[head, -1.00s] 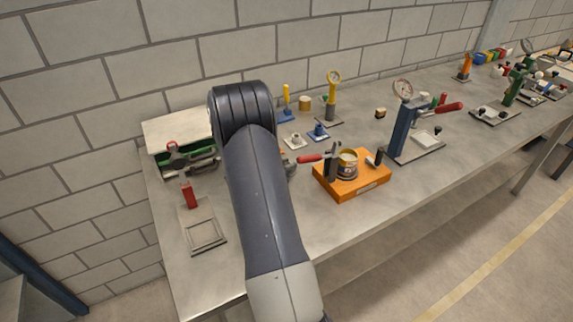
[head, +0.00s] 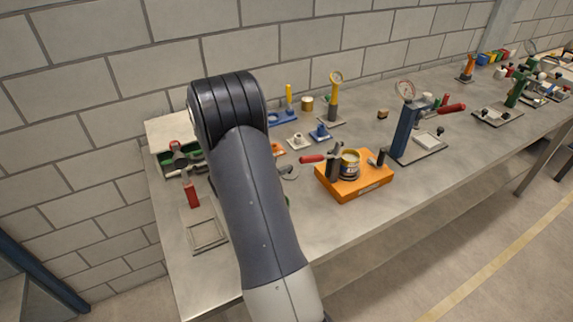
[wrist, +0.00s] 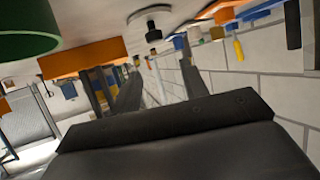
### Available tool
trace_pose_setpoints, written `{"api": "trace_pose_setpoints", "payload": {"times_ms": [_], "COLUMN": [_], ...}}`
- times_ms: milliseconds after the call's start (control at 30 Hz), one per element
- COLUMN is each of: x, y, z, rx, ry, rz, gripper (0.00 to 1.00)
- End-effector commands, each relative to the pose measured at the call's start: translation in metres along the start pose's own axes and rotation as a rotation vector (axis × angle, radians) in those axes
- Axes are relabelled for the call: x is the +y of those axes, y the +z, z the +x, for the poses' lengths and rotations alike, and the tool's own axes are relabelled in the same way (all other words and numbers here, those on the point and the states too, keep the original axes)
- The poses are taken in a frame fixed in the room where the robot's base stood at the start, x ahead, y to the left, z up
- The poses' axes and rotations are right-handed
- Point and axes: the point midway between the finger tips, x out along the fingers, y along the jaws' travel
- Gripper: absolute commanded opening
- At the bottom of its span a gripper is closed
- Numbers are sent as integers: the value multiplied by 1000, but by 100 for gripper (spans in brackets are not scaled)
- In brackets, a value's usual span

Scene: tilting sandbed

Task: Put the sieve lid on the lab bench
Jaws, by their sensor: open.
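A grey round disc (head: 288,172), possibly the sieve lid, lies on the lab bench (head: 310,235) just right of my arm in the head view; my arm partly hides it. The wrist view looks tilted and upside down; a grey disc with a black knob (wrist: 153,34) shows at its top and may be the same thing. My gripper (wrist: 160,88) is open in the wrist view, with nothing seen between its fingers. In the head view my arm hides the gripper. A green round thing (wrist: 28,28) is close by at the upper left of the wrist view.
An orange base (head: 355,188) with a clamp and a can stands right of my arm. A red-handled frame (head: 205,235) and a green box (head: 168,158) are at left. A blue post with a gauge (head: 403,130) stands farther right. The front bench strip is mostly clear.

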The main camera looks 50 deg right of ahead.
Motion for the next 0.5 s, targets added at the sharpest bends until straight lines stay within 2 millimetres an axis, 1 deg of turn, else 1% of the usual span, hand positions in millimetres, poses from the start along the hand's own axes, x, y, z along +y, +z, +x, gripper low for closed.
{"api": "trace_pose_setpoints", "payload": {"times_ms": [33,200,333,500], "x": [-1,-1,0,0], "y": [1,0,0,0], "z": [-12,-43,-56,-61], "rx": [2,1,1,1], "ry": [-4,-3,-1,1], "rz": [-1,0,0,-2], "gripper": [42,42,42,42]}}
